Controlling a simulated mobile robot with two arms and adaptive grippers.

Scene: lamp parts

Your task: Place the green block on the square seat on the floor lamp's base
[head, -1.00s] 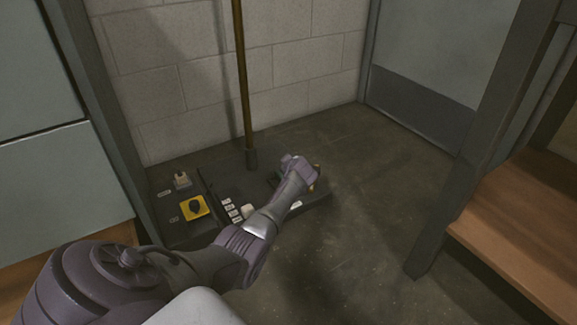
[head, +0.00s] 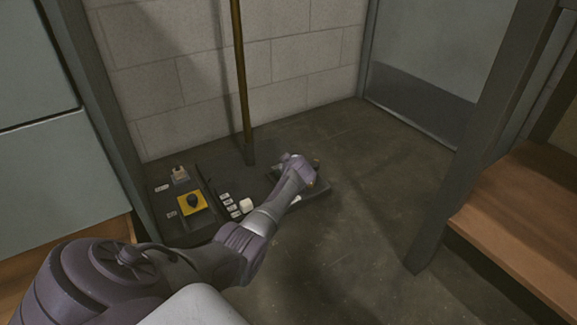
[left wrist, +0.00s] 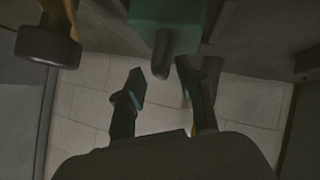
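The lamp's base (head: 215,175) is a dark slab on the floor, with a brass pole (head: 240,75) rising from it. My left gripper (head: 302,172) is over the right part of the base and hides most of what is under it. In the left wrist view the green block (left wrist: 165,22) is at the top, with a dark knob (left wrist: 162,55) sticking out of it. The gripper's fingers (left wrist: 158,80) are apart, one on each side of the knob, with gaps showing. I cannot tell whether the block is in the square seat. My right gripper is out of view.
A yellow square with a black knob (head: 192,203), a small pale piece (head: 180,174) and a white cube (head: 247,205) sit on the left part of the base, near small labels. A block wall is behind, a dark post (head: 470,150) and wooden shelf (head: 530,220) at right.

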